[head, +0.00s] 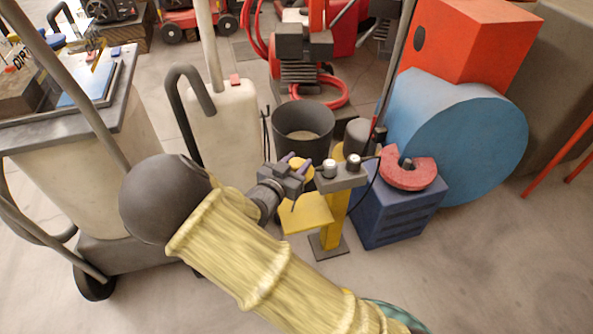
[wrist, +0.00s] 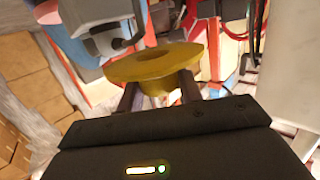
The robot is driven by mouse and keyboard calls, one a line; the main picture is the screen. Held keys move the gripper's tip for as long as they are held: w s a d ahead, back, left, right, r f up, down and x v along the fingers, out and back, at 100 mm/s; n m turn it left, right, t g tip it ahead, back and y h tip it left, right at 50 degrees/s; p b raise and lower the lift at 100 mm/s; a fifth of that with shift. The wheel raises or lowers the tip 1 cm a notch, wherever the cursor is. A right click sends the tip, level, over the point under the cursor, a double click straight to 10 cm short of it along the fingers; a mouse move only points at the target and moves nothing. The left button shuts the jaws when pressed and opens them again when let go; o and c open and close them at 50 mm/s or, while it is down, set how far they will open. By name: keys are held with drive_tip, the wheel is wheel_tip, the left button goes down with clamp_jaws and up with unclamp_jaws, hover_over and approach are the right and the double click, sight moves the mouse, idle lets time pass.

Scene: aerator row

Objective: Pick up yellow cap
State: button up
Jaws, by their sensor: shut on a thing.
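The yellow cap (wrist: 152,65) is a wide round disc with a narrower stem below it. In the wrist view my gripper (wrist: 158,88) is shut on the stem, one dark finger on each side, with the disc above the fingers. In the head view the cap (head: 301,169) shows small and partly hidden between the fingers of my gripper (head: 297,162). It is beside the left end of the grey top of a yellow post. I cannot tell whether the cap touches anything besides the fingers.
The yellow post (head: 335,217) bears a grey head (head: 341,178) with pale knobs, close right of my gripper. A yellow shelf (head: 306,211) is below. A dark bin (head: 304,125) stands behind. A blue crate (head: 396,216) with a red ring piece (head: 407,177) stands right.

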sight(298, 161)
wheel_tip(298, 161, up, 9)
drive_tip(key=p, duration=0.3)
drive_tip(key=shift+p, duration=0.35)
drive_tip(key=shift+f, duration=0.1)
drive_tip(key=shift+d, duration=0.2)
drive_tip(key=w+d+f+n+y+p, duration=0.1)
drive_tip(key=d+f+p, duration=0.1)
drive_tip(key=d, duration=0.5)
drive_tip(key=w+d+f+n+t+y+p, duration=0.1)
drive_tip(key=d+f+y+p, duration=0.1)
drive_tip(key=d+p, duration=0.3)
drive_tip(key=d+f, duration=0.1)
drive_tip(key=d, duration=0.2)
drive_tip(key=shift+w, duration=0.25)
